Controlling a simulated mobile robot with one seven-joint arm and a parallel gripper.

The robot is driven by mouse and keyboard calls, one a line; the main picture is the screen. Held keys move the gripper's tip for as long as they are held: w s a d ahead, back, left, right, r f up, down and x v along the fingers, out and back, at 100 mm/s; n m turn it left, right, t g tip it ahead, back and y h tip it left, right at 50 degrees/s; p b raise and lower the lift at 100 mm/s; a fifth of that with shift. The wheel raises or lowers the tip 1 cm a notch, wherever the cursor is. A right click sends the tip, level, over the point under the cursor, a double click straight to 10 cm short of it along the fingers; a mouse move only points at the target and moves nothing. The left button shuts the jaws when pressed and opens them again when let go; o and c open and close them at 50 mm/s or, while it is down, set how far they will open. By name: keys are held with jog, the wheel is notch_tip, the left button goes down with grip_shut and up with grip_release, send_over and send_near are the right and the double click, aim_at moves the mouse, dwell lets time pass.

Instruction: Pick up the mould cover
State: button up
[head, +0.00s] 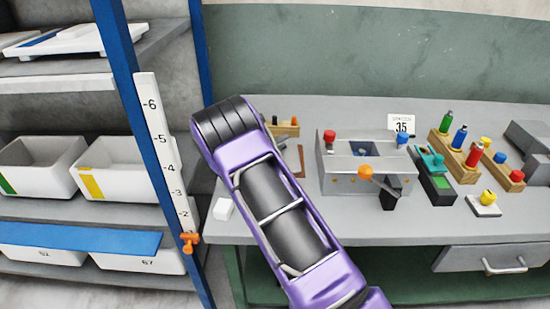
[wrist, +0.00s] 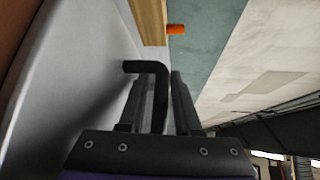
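My gripper (wrist: 159,76) is in the wrist view, with its two dark fingers apart. A black bent handle (wrist: 146,67) lies between the fingers, its bar running along them and its far end turned to the left. The bar looks close to the right finger, with a small gap to the left one; I cannot tell whether it touches. The part that the handle belongs to is not clearly visible, so I cannot confirm that it is the mould cover. In the head view my purple arm hides my gripper and this spot on the bench.
The grey bench (head: 350,222) carries a metal press (head: 337,182) with red, blue and orange knobs. Wooden racks with coloured pegs stand to its right. A small peg rack (head: 287,130) stands behind my arm. A shelf with white bins (head: 118,180) is at left.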

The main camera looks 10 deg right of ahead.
grip_shut()
dwell(1.4)
